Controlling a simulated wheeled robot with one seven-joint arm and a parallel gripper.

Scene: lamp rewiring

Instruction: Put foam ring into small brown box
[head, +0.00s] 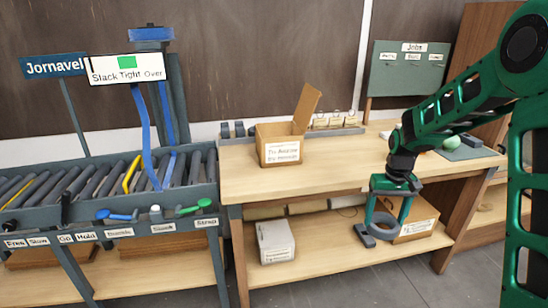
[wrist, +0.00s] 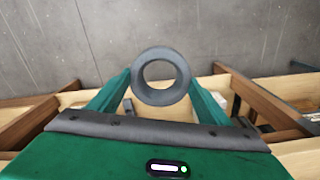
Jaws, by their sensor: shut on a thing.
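The foam ring (wrist: 161,98) is a thick grey ring, held between the two green fingers of my gripper (wrist: 160,78) in the wrist view. In the head view my gripper (head: 386,212) points down in front of the workbench's right side, with the grey ring (head: 383,238) at its tips. A small brown box (head: 280,147) with a white label stands on the bench top, left of my gripper, its flap raised on the right. Another brown box (head: 424,218) sits on the lower shelf behind my gripper, partly hidden by it.
The wooden bench top (head: 345,168) is mostly clear between the box and my arm. A white box (head: 275,241) stands on the lower shelf. A roller conveyor (head: 100,190) with levers is at the left. A green board (head: 407,68) stands at the back right.

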